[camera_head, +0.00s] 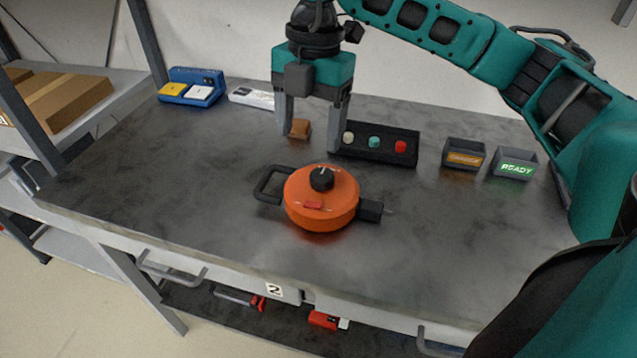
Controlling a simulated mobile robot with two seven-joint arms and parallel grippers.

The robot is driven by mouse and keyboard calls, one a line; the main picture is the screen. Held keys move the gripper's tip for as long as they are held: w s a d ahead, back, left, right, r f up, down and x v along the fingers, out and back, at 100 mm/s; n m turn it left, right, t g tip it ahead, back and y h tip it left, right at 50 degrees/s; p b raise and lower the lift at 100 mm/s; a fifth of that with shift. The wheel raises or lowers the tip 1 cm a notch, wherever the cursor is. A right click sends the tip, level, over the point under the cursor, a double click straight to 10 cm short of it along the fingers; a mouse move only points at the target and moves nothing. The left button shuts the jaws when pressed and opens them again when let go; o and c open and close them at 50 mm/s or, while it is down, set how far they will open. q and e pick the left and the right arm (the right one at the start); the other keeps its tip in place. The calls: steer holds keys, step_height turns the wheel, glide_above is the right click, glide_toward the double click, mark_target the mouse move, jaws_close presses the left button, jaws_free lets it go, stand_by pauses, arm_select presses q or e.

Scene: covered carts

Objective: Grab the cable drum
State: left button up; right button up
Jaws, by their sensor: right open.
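An orange round cable drum (310,208) with a black knob on top lies on the dark grey table top (190,190). A black loop handle sticks out on its left and a small black block on its right. My right gripper (308,143) hangs above the table, pointing down, with its two grey fingers apart. In the picture it is just above the drum and appears to be behind it. A small brown block (300,128) shows between the fingers; I cannot tell whether it touches them. My left gripper is not in view.
A black panel with coloured buttons (378,143) stands right of the gripper. Two small bins, one with an orange label (463,153) and one labelled READY (514,163), stand farther right. A blue holder (192,88) is at the back left. The table's left and front are clear.

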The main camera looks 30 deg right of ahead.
mark_target(320, 175)
steer(key=shift+m+h, duration=0.5)
steer(key=shift+h, duration=0.1)
steer(key=f, duration=0.3)
steer(key=d+f, duration=0.1)
steer(key=f, duration=0.3)
steer(key=d+f, duration=0.1)
steer(key=f, duration=0.3)
steer(key=shift+w+d+f, duration=0.25)
steer(key=shift+w, duration=0.1)
jaws_close()
